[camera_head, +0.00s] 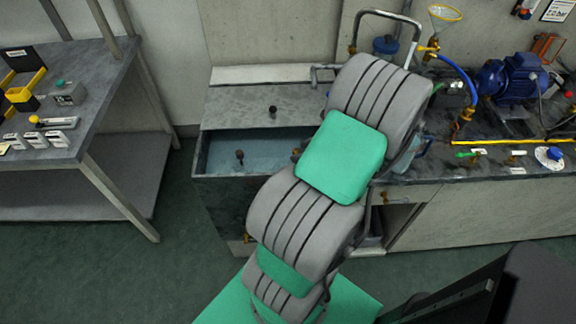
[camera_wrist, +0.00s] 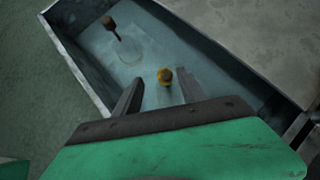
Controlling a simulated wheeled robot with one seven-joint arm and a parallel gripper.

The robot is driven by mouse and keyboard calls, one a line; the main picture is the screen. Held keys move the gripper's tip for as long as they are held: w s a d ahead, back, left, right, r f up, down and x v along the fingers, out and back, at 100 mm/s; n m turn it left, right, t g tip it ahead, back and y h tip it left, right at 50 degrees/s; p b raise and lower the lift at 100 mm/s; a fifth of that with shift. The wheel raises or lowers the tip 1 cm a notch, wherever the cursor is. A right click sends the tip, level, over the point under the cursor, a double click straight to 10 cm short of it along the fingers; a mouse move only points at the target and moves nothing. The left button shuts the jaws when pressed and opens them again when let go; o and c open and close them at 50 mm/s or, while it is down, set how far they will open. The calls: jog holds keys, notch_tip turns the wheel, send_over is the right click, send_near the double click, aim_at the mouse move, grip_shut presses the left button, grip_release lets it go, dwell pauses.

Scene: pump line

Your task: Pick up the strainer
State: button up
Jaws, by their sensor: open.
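A small brass-coloured fitting (camera_wrist: 165,76), which I take to be the strainer, stands in the trough and shows between my fingertips in the wrist view. In the head view a brass piece (camera_head: 296,154) shows at the edge of my arm, mostly hidden. My gripper (camera_wrist: 159,84) is open, with one finger on each side of the fitting in the picture. I cannot tell how far above it the fingers are, and no contact shows. In the head view my arm hides the gripper.
The water trough (camera_head: 202,150) has raised walls around the fitting. A dark-knobbed stem (camera_wrist: 110,22) stands in it, farther left. A grey slab (camera_head: 225,112) lies behind the trough. A blue pump (camera_head: 512,78) and hoses stand on the right bench. A side table (camera_head: 85,118) is at left.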

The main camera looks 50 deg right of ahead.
jog(key=shift+m, duration=0.4)
jog(key=x, duration=0.5)
jog(key=d+x, duration=0.1)
jog(key=x, duration=0.1)
jog(key=shift+s+f, duration=0.2)
jog(key=shift+f, duration=0.25)
jog(key=shift+c, duration=0.3)
grip_shut()
